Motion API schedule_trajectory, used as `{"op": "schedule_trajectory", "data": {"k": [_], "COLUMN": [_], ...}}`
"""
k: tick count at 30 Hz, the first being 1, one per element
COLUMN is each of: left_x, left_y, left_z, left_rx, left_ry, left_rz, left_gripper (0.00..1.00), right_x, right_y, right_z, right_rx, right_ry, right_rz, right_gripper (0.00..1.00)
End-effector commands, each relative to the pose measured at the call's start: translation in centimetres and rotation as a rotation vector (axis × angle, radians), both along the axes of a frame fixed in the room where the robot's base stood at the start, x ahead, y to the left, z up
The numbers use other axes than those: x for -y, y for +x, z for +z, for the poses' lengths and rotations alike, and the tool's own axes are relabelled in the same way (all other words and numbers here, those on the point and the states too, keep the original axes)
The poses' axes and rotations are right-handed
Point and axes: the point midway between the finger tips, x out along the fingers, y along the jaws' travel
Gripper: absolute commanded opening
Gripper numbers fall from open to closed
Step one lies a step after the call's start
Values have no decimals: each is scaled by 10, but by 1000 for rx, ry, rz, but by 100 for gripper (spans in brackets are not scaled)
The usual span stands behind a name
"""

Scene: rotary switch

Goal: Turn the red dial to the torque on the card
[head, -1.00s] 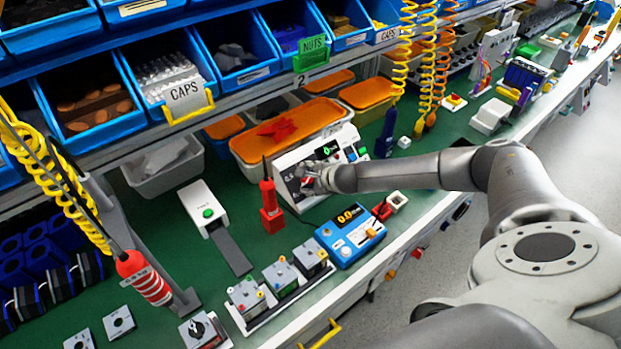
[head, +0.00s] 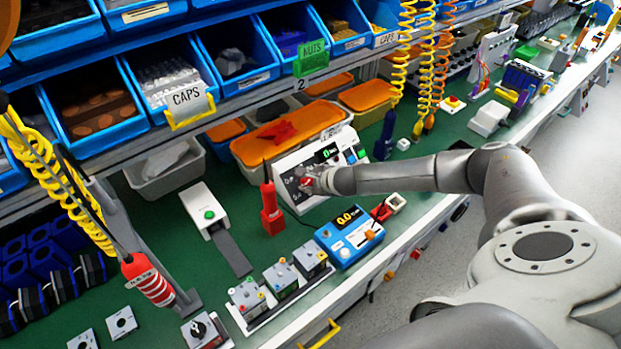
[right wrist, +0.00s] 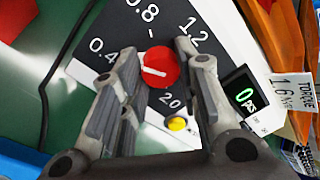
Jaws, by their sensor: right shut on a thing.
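The red dial (right wrist: 161,67) sits on a dark scale plate with 0.4, 0.8, 1.2 and 2.0 around it. A short white line on the dial lies roughly left to right in the right wrist view. The card (right wrist: 293,92) beside the panel reads TORQUE 1.6 Nm. My right gripper (right wrist: 158,70) is shut on the red dial, one finger on each side. In the head view my right gripper (head: 310,180) is at the white control panel (head: 318,201) and partly covers the dial. My left gripper is not in view.
A green display (right wrist: 244,97) reads 0 PCS, and a yellow button (right wrist: 177,124) sits below the dial. A red tool (head: 271,209) stands left of the panel. A blue meter (head: 349,244) reading 0.0 is in front. Orange-lidded bins (head: 290,135) stand behind.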

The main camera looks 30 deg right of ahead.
Motion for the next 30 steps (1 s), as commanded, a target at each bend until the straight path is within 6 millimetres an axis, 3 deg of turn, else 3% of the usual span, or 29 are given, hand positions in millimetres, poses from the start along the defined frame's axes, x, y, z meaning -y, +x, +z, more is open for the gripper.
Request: {"op": "schedule_trajectory", "data": {"k": [12, 30], "left_x": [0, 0], "left_y": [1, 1], "left_z": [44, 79], "left_rx": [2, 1], "left_ry": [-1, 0], "left_rz": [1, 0], "left_gripper": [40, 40], "right_x": [0, -1], "right_y": [-1, -1], "right_z": [3, 0], "right_rx": [-24, -55], "right_ry": [253, 657], "right_rz": [-256, -660], "right_gripper": [6, 6]}}
